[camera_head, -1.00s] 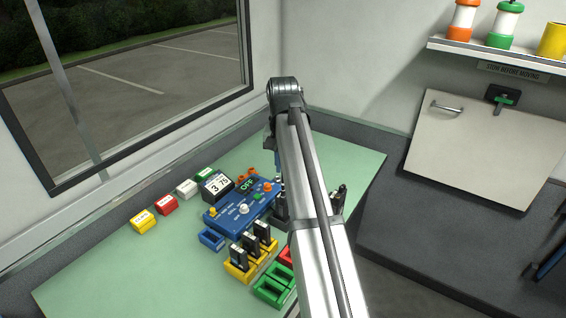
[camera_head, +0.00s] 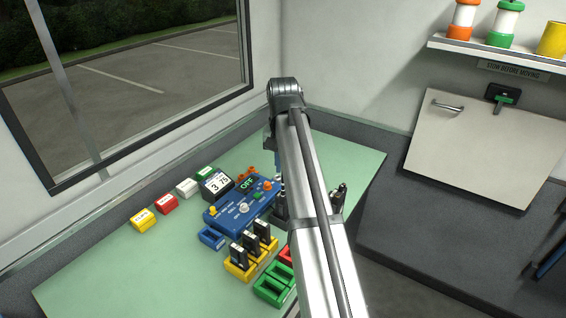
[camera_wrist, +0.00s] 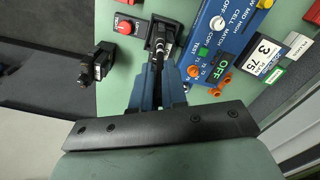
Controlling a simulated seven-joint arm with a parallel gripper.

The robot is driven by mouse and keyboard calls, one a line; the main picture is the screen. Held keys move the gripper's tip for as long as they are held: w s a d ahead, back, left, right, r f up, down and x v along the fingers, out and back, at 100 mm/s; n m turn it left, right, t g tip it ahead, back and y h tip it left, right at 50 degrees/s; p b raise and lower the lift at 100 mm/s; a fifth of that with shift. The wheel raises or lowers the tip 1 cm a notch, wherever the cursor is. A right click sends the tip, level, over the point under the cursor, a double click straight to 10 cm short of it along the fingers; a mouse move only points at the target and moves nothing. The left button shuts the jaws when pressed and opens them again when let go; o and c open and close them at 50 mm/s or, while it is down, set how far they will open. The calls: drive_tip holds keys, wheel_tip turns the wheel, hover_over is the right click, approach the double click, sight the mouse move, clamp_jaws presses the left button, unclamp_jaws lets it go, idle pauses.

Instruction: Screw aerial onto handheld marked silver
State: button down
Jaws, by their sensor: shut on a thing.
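In the wrist view my gripper (camera_wrist: 157,80) has its two blue fingers shut on a thin dark rod, which looks like the aerial (camera_wrist: 158,58). The rod's far end lines up with a black handheld (camera_wrist: 162,34) in a dark stand; I cannot tell whether they touch or are threaded. Another black handheld (camera_wrist: 101,63) stands apart to the left, and it also shows right of my arm in the head view (camera_head: 338,197). I cannot read a silver mark on any handheld. My arm hides most of the gripper in the head view.
A blue test box (camera_head: 232,212) with knobs and an OFF display stands close by. Several black handhelds stand in yellow holders (camera_head: 236,272) in front, beside green trays (camera_head: 267,293). Small coloured labelled blocks (camera_head: 143,219) line the window side. The green mat's front left is clear.

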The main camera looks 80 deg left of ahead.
idle(0.3)
drive_tip(key=c, duration=0.8)
unclamp_jaws()
drive_tip(key=shift+o, duration=0.2)
drive_tip(key=n, duration=0.5)
drive_tip(key=shift+n, duration=0.4)
drive_tip(key=n, duration=1.2)
drive_tip(key=shift+n, duration=0.4)
drive_tip(key=n, duration=0.5)
drive_tip(key=shift+n, duration=0.3)
drive_tip(key=shift+r, duration=0.3)
